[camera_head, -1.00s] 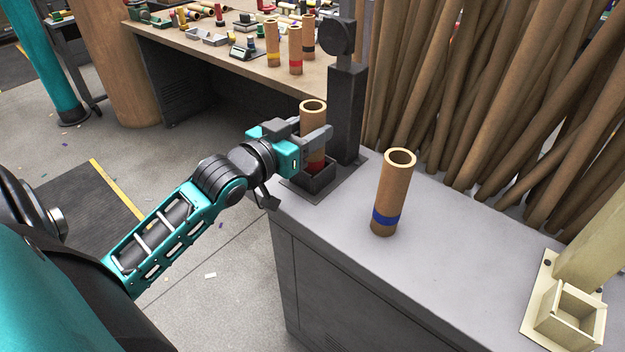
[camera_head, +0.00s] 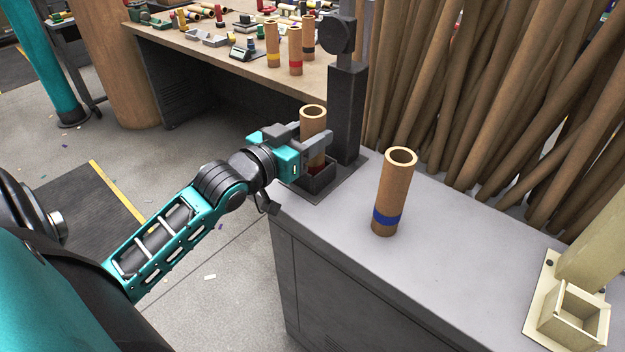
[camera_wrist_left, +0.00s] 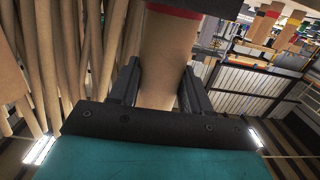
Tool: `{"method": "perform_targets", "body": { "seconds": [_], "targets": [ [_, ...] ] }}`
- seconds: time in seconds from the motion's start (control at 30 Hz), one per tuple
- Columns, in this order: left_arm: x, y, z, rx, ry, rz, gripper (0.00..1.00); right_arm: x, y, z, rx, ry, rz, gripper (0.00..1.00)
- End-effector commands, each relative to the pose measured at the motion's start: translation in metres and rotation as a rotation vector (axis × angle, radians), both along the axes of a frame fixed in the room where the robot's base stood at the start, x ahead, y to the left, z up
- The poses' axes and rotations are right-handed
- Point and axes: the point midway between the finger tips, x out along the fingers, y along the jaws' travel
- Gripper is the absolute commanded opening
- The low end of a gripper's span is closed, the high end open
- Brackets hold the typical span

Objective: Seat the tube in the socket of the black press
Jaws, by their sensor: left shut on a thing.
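My left gripper (camera_head: 314,139) is shut on a brown cardboard tube (camera_head: 313,118) with a red band. The tube stands about upright at the black press (camera_head: 345,110), its lower end inside the square socket (camera_head: 320,183). The socket walls hide its bottom, and only a little red shows above the rim. In the left wrist view the tube (camera_wrist_left: 167,65) is between both fingers, with the red band close to the dark socket at the top edge. Whether it rests on the socket floor is hidden. My right gripper is not in view.
A blue-banded tube (camera_head: 394,190) stands on the grey counter (camera_head: 450,235) right of the press. A cream press (camera_head: 573,312) is at the far right. Several tubes stand on the back bench (camera_head: 225,62). Long brown rolls (camera_head: 480,90) lean behind the counter.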

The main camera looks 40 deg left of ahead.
Motion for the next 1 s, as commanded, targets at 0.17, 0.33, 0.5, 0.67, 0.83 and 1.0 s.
{"method": "perform_targets", "body": {
  "seconds": [0.17,0.33,0.5,0.67,0.83,1.0],
  "targets": [
    [-0.0001,-0.0001,-0.0025,0.000,0.000,0.000,0.00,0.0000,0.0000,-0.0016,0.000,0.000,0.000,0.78],
    [-0.0001,0.0000,-0.0040,0.000,0.001,0.000,0.00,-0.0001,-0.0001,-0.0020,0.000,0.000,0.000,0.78],
    [-0.0001,0.0000,-0.0047,-0.001,0.003,0.000,0.50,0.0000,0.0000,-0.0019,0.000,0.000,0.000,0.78],
    [-0.0001,0.0000,-0.0044,-0.001,0.003,0.000,0.65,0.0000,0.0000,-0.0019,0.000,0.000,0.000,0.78],
    [-0.0001,0.0000,-0.0037,0.000,0.001,0.000,0.77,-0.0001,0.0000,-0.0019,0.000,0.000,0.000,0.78],
    [-0.0001,0.0000,-0.0038,0.000,0.002,0.000,0.77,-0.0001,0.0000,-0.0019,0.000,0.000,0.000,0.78]
  ]
}}
